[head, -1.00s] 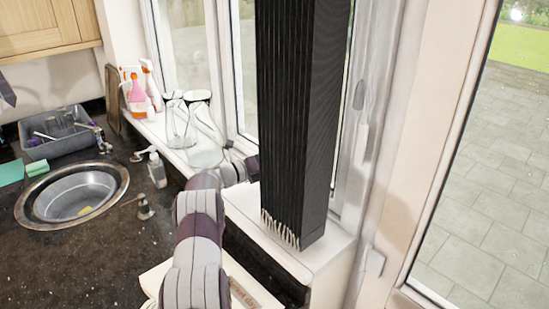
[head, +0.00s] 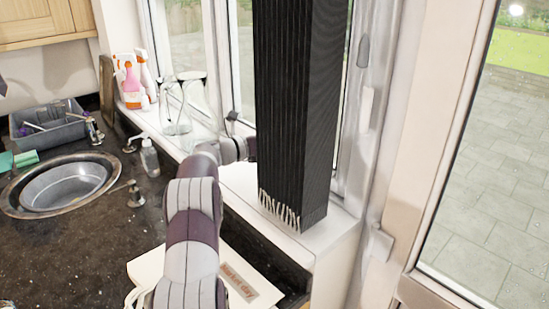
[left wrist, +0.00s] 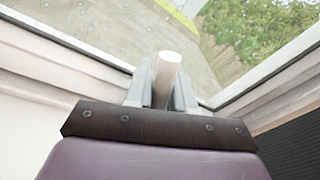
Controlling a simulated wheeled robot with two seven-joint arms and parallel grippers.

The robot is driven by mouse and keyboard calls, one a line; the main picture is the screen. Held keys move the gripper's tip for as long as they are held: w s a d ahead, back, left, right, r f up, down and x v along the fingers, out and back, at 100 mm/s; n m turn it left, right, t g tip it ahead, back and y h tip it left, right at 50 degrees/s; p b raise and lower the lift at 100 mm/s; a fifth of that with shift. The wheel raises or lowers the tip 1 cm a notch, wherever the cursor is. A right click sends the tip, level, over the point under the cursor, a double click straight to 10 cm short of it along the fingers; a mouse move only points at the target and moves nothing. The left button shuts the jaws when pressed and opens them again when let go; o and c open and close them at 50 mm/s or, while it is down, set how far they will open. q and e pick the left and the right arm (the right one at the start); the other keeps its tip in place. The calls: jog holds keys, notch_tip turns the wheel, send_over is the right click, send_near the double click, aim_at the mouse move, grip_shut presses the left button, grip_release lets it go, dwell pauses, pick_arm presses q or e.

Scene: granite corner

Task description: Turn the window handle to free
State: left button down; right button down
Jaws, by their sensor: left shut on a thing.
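The white window handle (left wrist: 168,68) shows end-on in the left wrist view as a pale rounded bar in front of the window corner. My left gripper (left wrist: 161,88) is shut on it, with one grey finger on each side. In the head view my left arm reaches forward to the window (head: 245,65). My right gripper is in neither view.
The black column (head: 298,110) stands on the white sill just right of my arm. Glass jugs (head: 176,110) and spray bottles (head: 132,82) stand on the sill to the left. A sink (head: 65,188) and soap bottle (head: 149,158) are on the dark counter.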

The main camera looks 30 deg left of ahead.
pick_arm(q)
jog(key=shift+s+d+r+m+y+b, duration=0.1)
jog(key=shift+d+m+b, duration=0.35)
jog(key=shift+b, duration=0.6)
jog(key=shift+s+d+f+m+y+b, duration=0.1)
jog(key=shift+d+m+b, duration=0.1)
jog(key=shift+m+b, duration=0.6)
jog(key=shift+s+d+r+m+y+b, duration=0.1)
jog(key=shift+d+m+b, duration=0.2)
jog(key=shift+b, duration=0.95)
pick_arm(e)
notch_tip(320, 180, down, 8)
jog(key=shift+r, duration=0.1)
pick_arm(q)
jog(key=shift+r, duration=0.1)
jog(key=c, duration=1.3)
grip_release()
jog(key=shift+c, duration=0.2)
